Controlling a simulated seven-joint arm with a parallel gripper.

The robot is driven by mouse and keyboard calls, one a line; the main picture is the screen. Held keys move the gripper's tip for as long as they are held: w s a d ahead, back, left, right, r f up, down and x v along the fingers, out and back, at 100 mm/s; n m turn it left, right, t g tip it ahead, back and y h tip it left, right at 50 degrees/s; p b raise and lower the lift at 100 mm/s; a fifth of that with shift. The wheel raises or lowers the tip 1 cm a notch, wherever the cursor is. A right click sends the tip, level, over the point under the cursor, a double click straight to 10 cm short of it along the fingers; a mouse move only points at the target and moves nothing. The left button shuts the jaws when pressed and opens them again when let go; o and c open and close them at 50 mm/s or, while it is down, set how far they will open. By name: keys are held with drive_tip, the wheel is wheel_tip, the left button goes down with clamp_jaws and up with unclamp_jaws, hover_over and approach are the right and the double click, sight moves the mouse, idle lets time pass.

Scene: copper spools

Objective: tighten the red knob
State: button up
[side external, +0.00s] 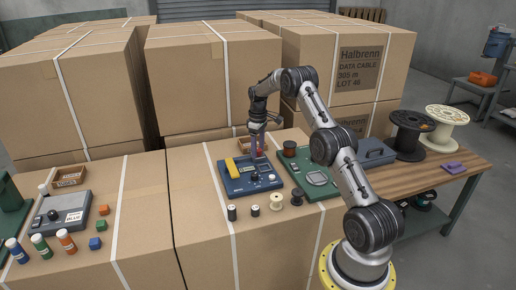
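My gripper (258,156) points down over the back part of a blue panel (232,187). The panel lies on a cardboard box and carries a yellow block or handle (231,168) at its left and small knobs and fittings near its front. A small reddish patch shows beside my fingers, but I cannot tell whether it is the red knob or something behind. No red knob shows clearly; my fingers may hide it. The fingers are too small here to tell whether they are open or shut on anything.
A green board (322,190) with a dark reddish spool (290,148) lies right of the panel. Several small spools stand in front, including a cream one (276,202). Tall cartons (198,85) stand close behind.

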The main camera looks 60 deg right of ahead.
clamp_jaws()
drive_tip(key=shift+m, duration=0.4)
drive_tip(key=m, duration=0.3)
drive_tip(key=shift+m, duration=0.4)
drive_tip(key=m, duration=0.9)
drive_tip(key=shift+r, duration=0.1)
drive_tip(key=m, duration=0.4)
drive_tip(key=shift+m, duration=0.3)
